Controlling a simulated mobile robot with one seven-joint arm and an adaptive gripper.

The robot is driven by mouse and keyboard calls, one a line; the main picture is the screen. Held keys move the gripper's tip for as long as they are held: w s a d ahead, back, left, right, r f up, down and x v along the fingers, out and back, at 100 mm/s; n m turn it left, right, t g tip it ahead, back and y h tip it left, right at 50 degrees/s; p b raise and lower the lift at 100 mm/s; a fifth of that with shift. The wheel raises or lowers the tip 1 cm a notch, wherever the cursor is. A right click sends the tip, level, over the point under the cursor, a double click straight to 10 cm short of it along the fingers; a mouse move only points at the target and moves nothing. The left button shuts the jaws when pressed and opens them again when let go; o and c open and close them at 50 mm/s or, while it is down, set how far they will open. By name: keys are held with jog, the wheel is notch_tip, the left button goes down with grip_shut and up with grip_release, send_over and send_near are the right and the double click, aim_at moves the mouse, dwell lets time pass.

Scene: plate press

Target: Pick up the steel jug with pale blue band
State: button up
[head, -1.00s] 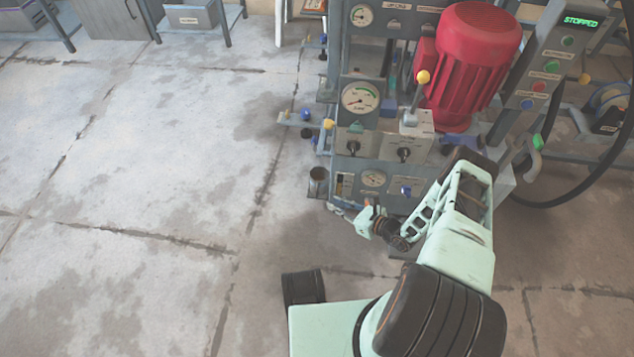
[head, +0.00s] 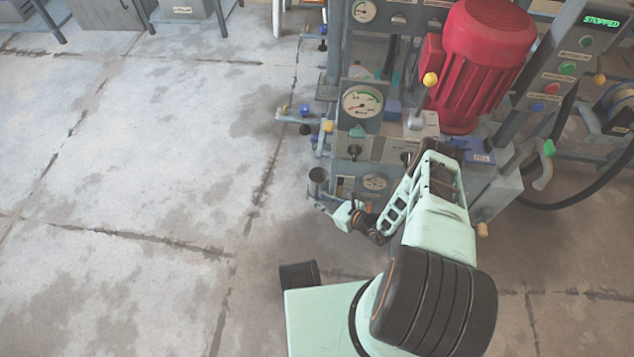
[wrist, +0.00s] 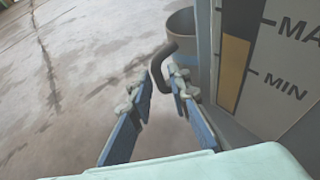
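The steel jug (head: 317,181) is a small grey cylinder beside the lower left of the machine in the head view. In the wrist view the jug (wrist: 181,35) stands at top centre, with a dark curved handle toward me and a bluish band partly hidden low on its side. My gripper (head: 331,207) is just below and right of the jug in the head view. In the wrist view my gripper (wrist: 161,92) is open, its two blue fingers on either side of the handle's lower end. I cannot tell whether either finger touches the handle.
The grey machine (head: 363,127) with gauges and a red motor (head: 486,60) rises right behind the jug. A level plate (wrist: 270,70) marked MIN and MAX is close to the right finger. Open concrete floor lies to the left.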

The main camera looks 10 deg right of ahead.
jog(key=shift+c, duration=0.5)
jog(key=shift+s, duration=0.1)
grip_shut()
jog(key=shift+r, duration=0.25)
